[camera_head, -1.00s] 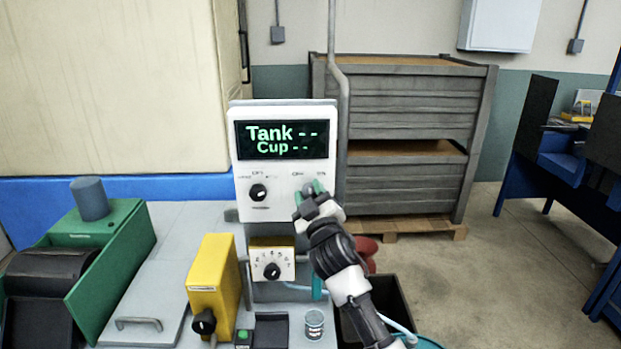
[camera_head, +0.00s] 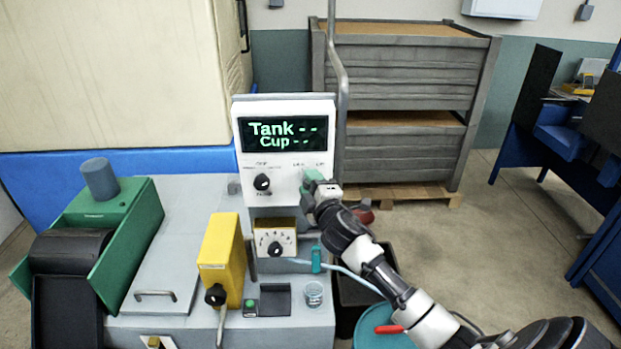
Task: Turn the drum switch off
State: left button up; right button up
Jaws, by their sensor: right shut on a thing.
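A white control panel (camera_head: 240,187) with a dark display reading "Tank --" and "Cup --" stands in the middle. A black knob (camera_head: 262,182) is on its left side. My right gripper (camera_head: 311,181) is at the panel's lower right, below small labels I cannot read. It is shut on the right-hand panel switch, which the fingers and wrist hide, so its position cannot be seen. The green machine with a dark drum (camera_head: 70,251) is at the left; I cannot tell if the drum turns. My left gripper is out of view.
Below the panel are a yellow dial box (camera_head: 261,239), a taller yellow box (camera_head: 220,262) with a black knob, a green button (camera_head: 250,304) and a clear cup (camera_head: 314,294). A teal bucket (camera_head: 372,328) stands under my right arm. Grey crates (camera_head: 400,70) stand behind.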

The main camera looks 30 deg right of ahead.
dwell(0.4)
jog(key=o, duration=0.9)
jog(key=b+v, duration=0.2)
jog(key=v, duration=0.8)
jog(key=shift+s+b, duration=0.35)
